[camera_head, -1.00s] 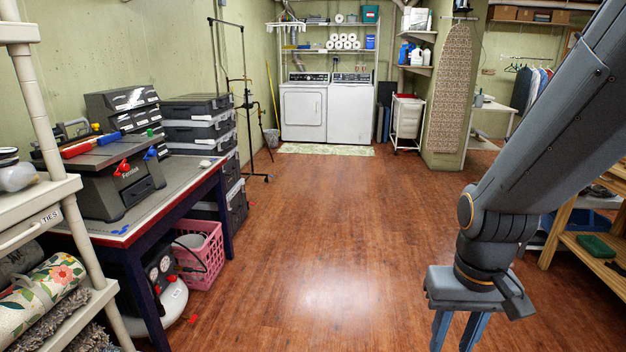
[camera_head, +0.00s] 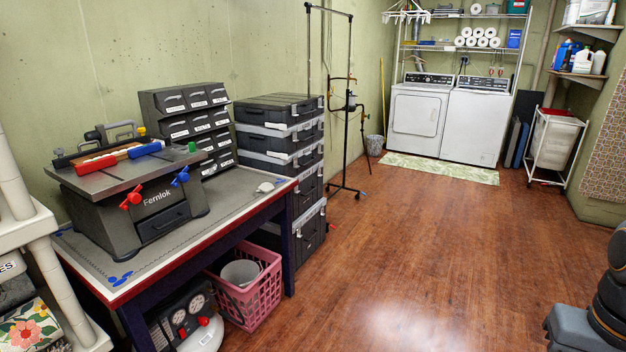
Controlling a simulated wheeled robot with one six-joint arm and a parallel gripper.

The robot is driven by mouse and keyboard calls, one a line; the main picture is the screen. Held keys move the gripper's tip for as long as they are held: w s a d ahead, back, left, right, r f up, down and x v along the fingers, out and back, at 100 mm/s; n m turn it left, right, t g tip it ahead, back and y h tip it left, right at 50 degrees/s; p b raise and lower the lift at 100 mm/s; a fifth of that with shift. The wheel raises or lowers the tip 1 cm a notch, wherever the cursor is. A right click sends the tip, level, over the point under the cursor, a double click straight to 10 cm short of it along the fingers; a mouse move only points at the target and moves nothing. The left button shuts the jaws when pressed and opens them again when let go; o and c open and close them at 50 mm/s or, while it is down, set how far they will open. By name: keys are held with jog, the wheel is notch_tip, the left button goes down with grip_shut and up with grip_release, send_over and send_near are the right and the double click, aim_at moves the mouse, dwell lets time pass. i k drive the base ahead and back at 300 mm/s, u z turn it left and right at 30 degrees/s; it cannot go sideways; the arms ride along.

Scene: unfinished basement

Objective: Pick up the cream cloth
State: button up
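No cloth shows clearly. A small pale item (camera_head: 266,187) lies on the right end of the workbench (camera_head: 232,207); it is too small to tell whether it is the cream cloth. My gripper (camera_head: 575,328) shows only as a grey body at the bottom right corner. Its fingers are cut off by the frame's lower edge, so its opening and anything in it are hidden. It is over the floor, well to the right of the workbench and apart from it.
The workbench carries a black Fernlok tool (camera_head: 158,210) and drawer units (camera_head: 190,128). A pink basket (camera_head: 250,300) and a compressor (camera_head: 185,320) sit beneath. Black cases (camera_head: 285,140) are stacked behind. A thin metal stand (camera_head: 347,120) rises beyond. The middle wooden floor (camera_head: 420,240) is clear.

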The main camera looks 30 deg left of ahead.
aim_at(266, 188)
jog(key=u, duration=0.3)
jog(key=i, duration=1.75)
jog(key=u, duration=1.45)
jog(key=i, duration=1.4)
jog(key=u, duration=1)
jog(key=i, duration=0.3)
jog(key=u, duration=0.05)
